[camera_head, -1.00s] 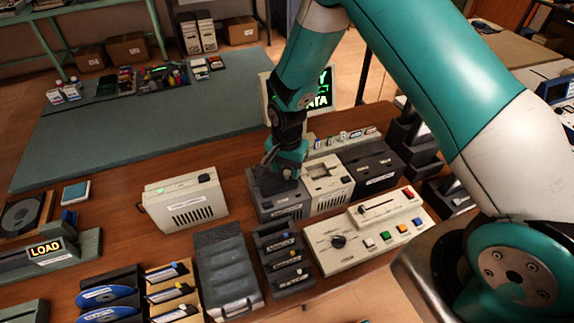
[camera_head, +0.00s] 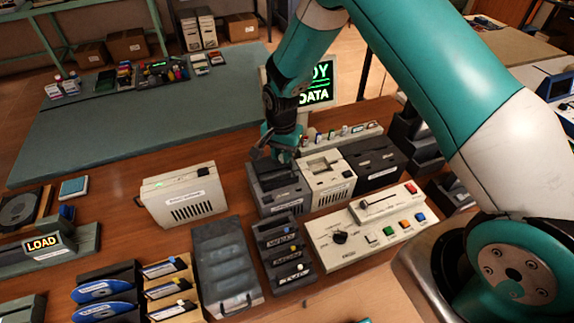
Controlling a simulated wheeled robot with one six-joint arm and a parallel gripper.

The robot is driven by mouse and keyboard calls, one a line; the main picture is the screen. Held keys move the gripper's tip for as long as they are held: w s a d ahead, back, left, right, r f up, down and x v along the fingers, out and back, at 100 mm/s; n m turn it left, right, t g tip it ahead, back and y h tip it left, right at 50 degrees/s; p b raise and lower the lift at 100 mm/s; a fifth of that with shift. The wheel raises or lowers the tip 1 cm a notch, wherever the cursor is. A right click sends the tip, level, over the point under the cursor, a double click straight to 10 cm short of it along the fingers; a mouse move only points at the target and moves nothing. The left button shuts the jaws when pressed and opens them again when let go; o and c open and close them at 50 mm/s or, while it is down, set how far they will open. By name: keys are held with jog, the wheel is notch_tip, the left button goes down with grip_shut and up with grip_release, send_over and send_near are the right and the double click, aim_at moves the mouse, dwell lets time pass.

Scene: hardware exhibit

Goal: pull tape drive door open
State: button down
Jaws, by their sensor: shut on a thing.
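The dark grey tape drive (camera_head: 278,203) stands on the wooden table at the left end of a row of three box-shaped units. Its dark door (camera_head: 281,174) is on top and appears raised and tilted back at the rear, though the dark shapes blend together. My gripper (camera_head: 270,156) is at the rear top edge of the drive, shut on the door's edge. The fingertips and the exact grip are small and partly hidden.
A cream unit (camera_head: 328,184) and a black unit (camera_head: 376,165) stand right of the drive. A cream control panel (camera_head: 366,232) and a dark cartridge rack (camera_head: 283,254) are in front. A cream box (camera_head: 184,197) stands left. A lit monitor (camera_head: 318,84) is behind my arm.

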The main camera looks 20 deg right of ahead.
jog(key=shift+w, duration=0.8)
jog(key=c, duration=1)
grip_release()
notch_tip(320, 180, up, 17)
jog(key=b, duration=0.4)
jog(key=shift+r, duration=0.2)
